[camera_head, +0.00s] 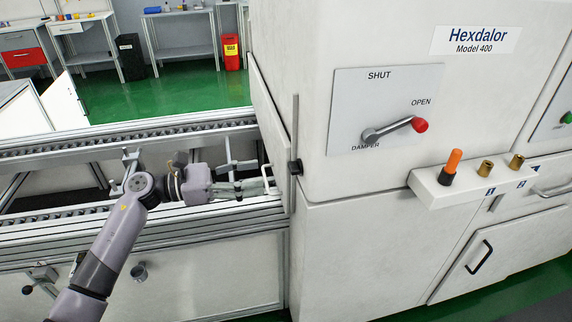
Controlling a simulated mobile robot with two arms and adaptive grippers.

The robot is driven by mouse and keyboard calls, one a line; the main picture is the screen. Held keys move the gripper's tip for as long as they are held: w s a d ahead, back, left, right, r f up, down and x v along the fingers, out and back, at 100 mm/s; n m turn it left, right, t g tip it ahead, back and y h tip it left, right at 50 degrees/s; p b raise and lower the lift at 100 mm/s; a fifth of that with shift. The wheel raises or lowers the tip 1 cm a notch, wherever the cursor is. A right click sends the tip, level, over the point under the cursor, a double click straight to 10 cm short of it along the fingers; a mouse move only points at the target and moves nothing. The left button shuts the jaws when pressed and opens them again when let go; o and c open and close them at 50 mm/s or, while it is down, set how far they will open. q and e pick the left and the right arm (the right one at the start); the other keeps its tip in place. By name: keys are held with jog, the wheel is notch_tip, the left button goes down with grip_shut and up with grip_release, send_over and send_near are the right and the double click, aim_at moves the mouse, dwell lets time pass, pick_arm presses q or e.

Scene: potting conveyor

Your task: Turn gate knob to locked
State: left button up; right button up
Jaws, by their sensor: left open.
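A small black knob (295,167) sits at the left front edge of the white machine, beside a thin vertical rod (294,120). I cannot read whether it is locked, and I see no label by it. My left gripper (262,188) points right over the conveyor, just left of the knob and apart from it. It is open, its fingers close to a pale bracket (268,178) at the conveyor's end; I cannot tell if they touch. My right gripper is out of view.
The white machine (350,230) blocks the right side. It bears a damper lever (395,128) with a red tip, pointing near OPEN, and a ledge (445,196) with an orange-handled plug. The conveyor rail (110,135) runs left.

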aim_at(295, 168)
pick_arm(q)
jog(key=p+x, duration=0.1)
jog(key=x, duration=0.7)
jog(key=shift+w+d+p, duration=0.1)
jog(key=shift+d+p, duration=0.1)
jog(key=shift+p, duration=0.15)
jog(key=c, duration=1.1)
jog(key=shift+c, duration=0.2)
